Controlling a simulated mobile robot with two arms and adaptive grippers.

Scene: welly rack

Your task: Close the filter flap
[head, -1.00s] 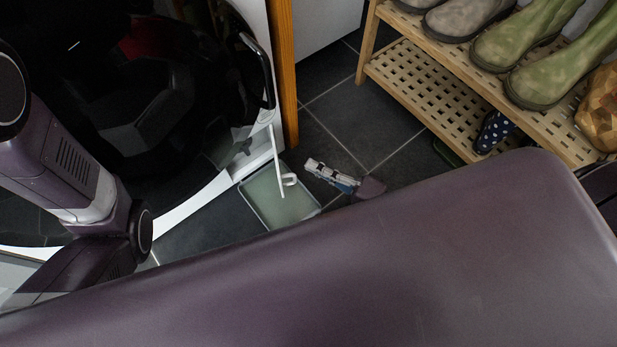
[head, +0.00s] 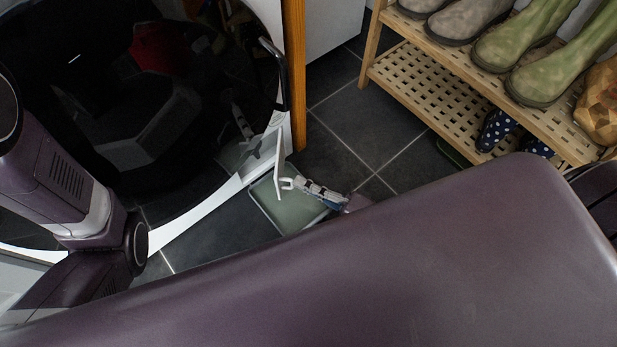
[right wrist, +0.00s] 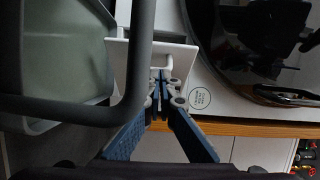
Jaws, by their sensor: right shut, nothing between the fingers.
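The filter flap (head: 280,165) is a thin white panel that stands open, out from the low front of the washing machine (head: 195,222). A small white hook-shaped catch (head: 288,183) sticks out from its face. My right gripper (head: 302,185) is shut and empty, with its tips close to the catch; I cannot tell whether they touch. In the right wrist view the flap (right wrist: 183,55) is just beyond the gripper (right wrist: 161,78), and the white catch shows at the fingertips. My left arm comes in from the left, but its gripper is not in view.
A shallow pale green tray (head: 290,212) lies on the dark tiled floor below the flap. Its grey rim (right wrist: 140,60) crosses close in the right wrist view. An orange wooden post (head: 294,75) stands beside the machine. A wooden boot rack (head: 420,85) stands at the right.

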